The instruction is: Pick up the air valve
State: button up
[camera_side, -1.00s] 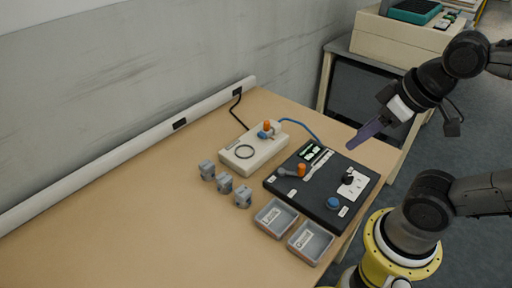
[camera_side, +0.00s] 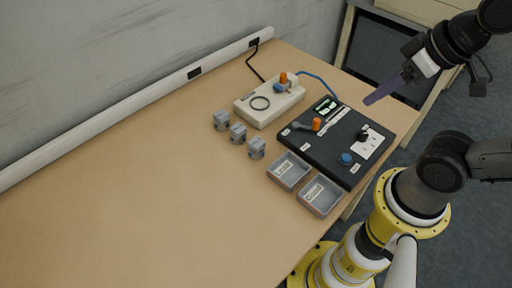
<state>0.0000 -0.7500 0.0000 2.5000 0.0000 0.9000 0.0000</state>
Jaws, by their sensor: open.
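Nothing in view is clearly labelled as the air valve. A small fitting with an orange cap and blue part (camera_side: 281,84) stands on a cream box (camera_side: 248,112), with a blue hose running from it. A second orange-capped piece (camera_side: 316,124), beside a grey lever-like part, sits on the black panel (camera_side: 322,156). I cannot tell which of these is the valve. My gripper (camera_side: 370,101), with purple fingers, is above the table, near the panel's back right corner in the picture. It is open and apart from everything; the finger gap is hard to see.
Three grey blocks (camera_side: 238,133) stand in a row left of the panel. Two labelled grey trays, one (camera_side: 275,177) beside the other (camera_side: 306,205), lie at its front. The panel also carries a blue knob (camera_side: 346,159) and a white plate. The table's left part is clear.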

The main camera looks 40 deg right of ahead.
jog(key=o, duration=0.4)
jog(key=shift+c, duration=0.2)
